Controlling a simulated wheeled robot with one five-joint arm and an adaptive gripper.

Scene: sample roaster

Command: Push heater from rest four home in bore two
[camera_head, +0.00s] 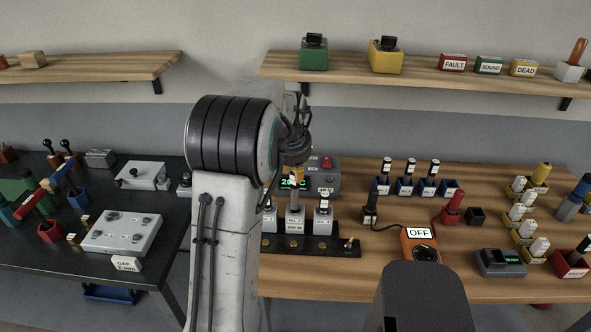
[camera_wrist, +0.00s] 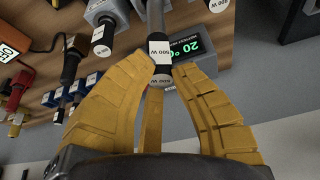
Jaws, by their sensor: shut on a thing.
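My gripper (camera_head: 295,172) is over the row of three metal blocks, in line with the middle block (camera_head: 294,215). In the wrist view its yellow fingers (camera_wrist: 160,80) are closed around the black head of a heater (camera_wrist: 159,48) with a white 500 W label. The heater's grey shaft runs away from the fingers. Its lower end lines up with the middle block, but I cannot tell how deep it sits. The right block (camera_head: 323,217) has a dark-topped heater in it; the left block (camera_head: 268,217) is partly behind my arm. The fourth blue rest (camera_head: 448,188) appears empty.
Three blue rests to the right hold upright heaters (camera_head: 406,178). A controller (camera_head: 322,175) with a green display stands behind the blocks. An orange meter reading OFF (camera_head: 419,243) and a black probe stand (camera_head: 370,214) are to the right. Bare wood lies in front.

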